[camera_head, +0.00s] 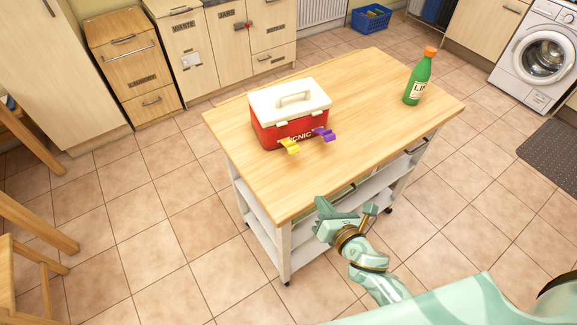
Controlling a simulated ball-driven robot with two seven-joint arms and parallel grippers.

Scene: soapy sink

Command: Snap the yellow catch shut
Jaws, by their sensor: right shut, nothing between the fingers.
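The lid lies down on the box. The yellow catch (290,146) is on the front, to the left, and sticks out from the box. A purple catch (325,134) sticks out to its right. My right gripper (346,211) is shut and empty, by the front edge of the trolley, well short of the box and apart from both catches. My left gripper is not in view.
A green bottle (417,83) with an orange cap stands at the right of the trolley top (366,125). The wood in front of the box is clear. Chairs (30,240) are at the left edge. Cabinets and a washing machine (541,55) stand at the back.

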